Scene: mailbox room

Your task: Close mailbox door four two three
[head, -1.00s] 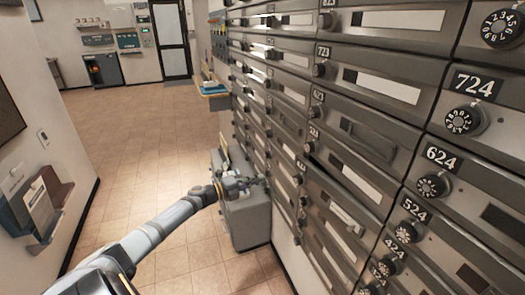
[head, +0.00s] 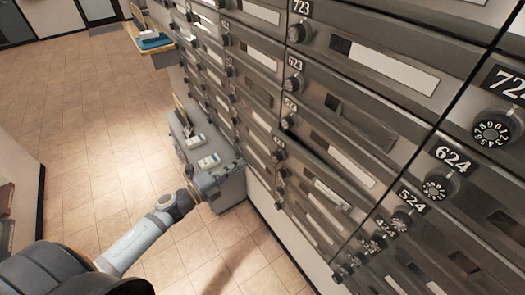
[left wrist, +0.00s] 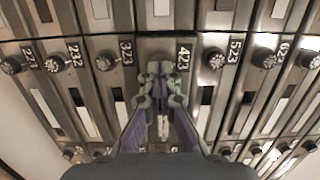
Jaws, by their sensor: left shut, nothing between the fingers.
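Mailbox door 423 (left wrist: 183,58) fills the middle of the left wrist view, a grey metal front with a black number plate. My left gripper (left wrist: 162,70) is shut and empty in front of it, covering its knob area and much of its front. Whether it touches the door, and how far the door stands open, I cannot tell. In the head view, the left gripper (head: 232,168) is low beside the mailbox wall, partly blending with a grey cabinet. The 423 plate there is small and hard to read. My right gripper is not in view.
Neighbouring doors 323 (left wrist: 127,50) and 523 (left wrist: 235,52) have protruding dial knobs. A grey cabinet (head: 185,148) stands by the wall near the left gripper. A shelf with blue items (head: 152,42) juts out further back. Tiled floor (head: 100,150) to the left is clear.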

